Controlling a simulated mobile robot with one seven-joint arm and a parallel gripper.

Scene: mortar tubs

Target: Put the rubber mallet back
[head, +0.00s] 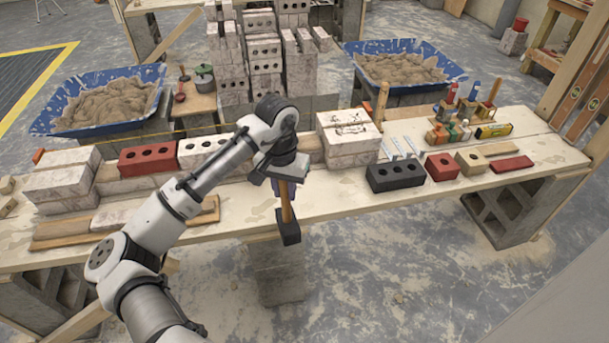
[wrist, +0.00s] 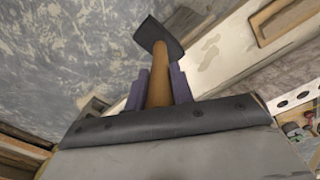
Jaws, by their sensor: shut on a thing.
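The rubber mallet has a black head (head: 288,227) and a wooden handle (head: 285,203). In the head view it hangs head down from my gripper (head: 284,189), in front of the bench's front edge. My gripper is shut on the handle. In the wrist view the mallet head (wrist: 158,36) shows beyond the purple fingers, with the handle (wrist: 159,90) between them. The top end of the handle is hidden by my gripper. I cannot tell for sure which spot is the mallet's own place.
The plank bench (head: 350,200) carries pale block stacks (head: 348,138), a dark brick (head: 396,174), red bricks (head: 442,166) and a holder with bottles and tools (head: 465,110). Two blue mortar tubs (head: 110,98) (head: 405,66) stand behind. The bench's front middle is clear.

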